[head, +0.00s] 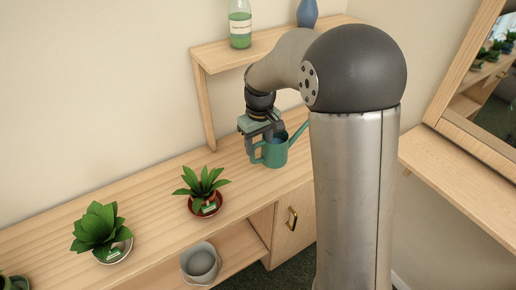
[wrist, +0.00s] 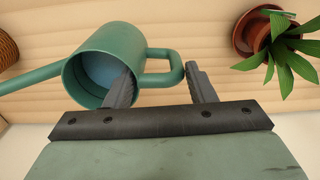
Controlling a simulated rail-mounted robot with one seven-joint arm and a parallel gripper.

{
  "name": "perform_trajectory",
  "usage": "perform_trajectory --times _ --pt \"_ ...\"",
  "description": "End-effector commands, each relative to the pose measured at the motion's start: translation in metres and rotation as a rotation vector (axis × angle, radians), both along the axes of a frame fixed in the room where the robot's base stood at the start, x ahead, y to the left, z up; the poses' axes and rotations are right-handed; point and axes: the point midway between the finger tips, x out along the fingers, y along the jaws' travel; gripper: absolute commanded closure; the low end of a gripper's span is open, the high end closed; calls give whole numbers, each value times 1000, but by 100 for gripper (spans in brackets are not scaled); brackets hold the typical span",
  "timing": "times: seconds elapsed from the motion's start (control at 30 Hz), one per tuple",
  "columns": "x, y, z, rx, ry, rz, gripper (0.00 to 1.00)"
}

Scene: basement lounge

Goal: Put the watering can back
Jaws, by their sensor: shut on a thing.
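The green watering can (head: 275,152) is on or just above the wooden counter (head: 150,200), beside the raised shelf; I cannot tell if its base touches. Its spout points right in the head view. In the wrist view the watering can (wrist: 105,65) shows its open top with a bluish inside, and its spout points left. My gripper (head: 255,141) is at the can's handle side. In the wrist view my gripper (wrist: 160,85) has one finger at the can's mouth and one outside the handle, shut on the handle (wrist: 165,68).
A potted plant (head: 205,190) stands left of the can, another plant (head: 100,228) farther left. A raised shelf (head: 220,58) holds a green bottle (head: 240,24) and a blue vase (head: 307,13). A grey bucket (head: 201,263) sits on the lower shelf. Counter between can and nearer plant is clear.

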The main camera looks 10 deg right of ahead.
Motion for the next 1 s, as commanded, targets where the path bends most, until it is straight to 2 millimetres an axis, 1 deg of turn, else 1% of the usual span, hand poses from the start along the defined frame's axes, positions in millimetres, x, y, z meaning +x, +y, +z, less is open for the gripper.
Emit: perform_trajectory --times 0.1,0.37,0.5,0.57,0.83,0.97,1.0 --pt "12 0 -13 0 -1 0 100" --pt "24 0 -28 0 -1 0 100" --pt "22 0 -49 -1 2 0 100" --pt "23 0 -54 0 -1 0 100" --pt "23 0 -57 0 -3 0 100" --pt "23 0 -62 0 -3 0 100" --pt "23 0 -61 0 -1 0 42"
